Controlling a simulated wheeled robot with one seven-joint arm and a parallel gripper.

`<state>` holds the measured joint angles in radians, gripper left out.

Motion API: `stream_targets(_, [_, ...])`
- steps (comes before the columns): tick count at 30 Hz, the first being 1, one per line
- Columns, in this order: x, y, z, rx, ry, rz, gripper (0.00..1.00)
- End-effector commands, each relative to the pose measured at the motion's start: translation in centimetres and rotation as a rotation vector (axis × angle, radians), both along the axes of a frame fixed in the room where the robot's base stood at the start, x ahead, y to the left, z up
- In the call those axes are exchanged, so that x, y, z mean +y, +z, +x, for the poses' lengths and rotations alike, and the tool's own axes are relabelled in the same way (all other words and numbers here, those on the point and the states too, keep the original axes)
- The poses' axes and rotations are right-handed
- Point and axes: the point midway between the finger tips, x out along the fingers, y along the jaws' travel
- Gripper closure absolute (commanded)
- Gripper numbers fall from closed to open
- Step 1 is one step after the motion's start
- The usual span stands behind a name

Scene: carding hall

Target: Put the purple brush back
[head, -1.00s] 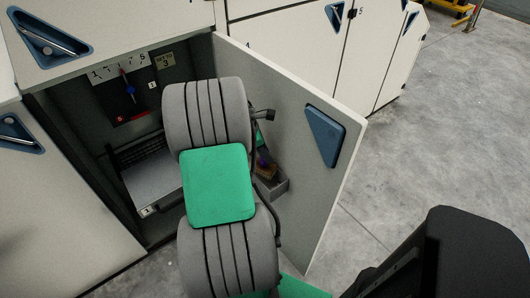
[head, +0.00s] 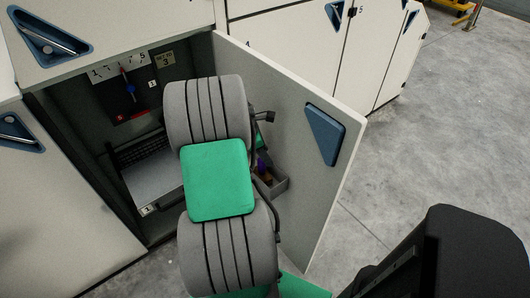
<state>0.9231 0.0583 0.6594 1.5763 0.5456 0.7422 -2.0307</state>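A small purple thing (head: 261,166), probably the purple brush, shows just right of my arm. It is at the small grey tray (head: 279,185) on the inner side of the open cabinet door, with something brownish below it. It is mostly hidden, so I cannot tell whether it stands in the tray or is held above it. My gripper is hidden behind my grey and green arm links, which reach toward the cabinet opening and the tray.
The open door (head: 315,200) with a blue triangular handle plate (head: 325,134) stands right of my arm. Inside the cabinet are a numbered dial panel (head: 128,85) and a grey shelf (head: 155,185). Concrete floor (head: 410,160) is clear to the right.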

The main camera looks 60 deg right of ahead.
Motion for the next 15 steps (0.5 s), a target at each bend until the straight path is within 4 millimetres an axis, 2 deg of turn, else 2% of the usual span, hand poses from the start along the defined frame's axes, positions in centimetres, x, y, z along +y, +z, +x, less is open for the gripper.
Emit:
stream_targets(8, [-0.1, 0.6, 0.1, -0.001, 0.000, -0.003, 0.52])
stream_targets(11, [0.1, 2.3, 0.4, -0.003, 0.003, -0.003, 0.52])
stream_targets(15, [1.1, 5.8, 1.5, -0.003, 0.003, -0.005, 0.52])
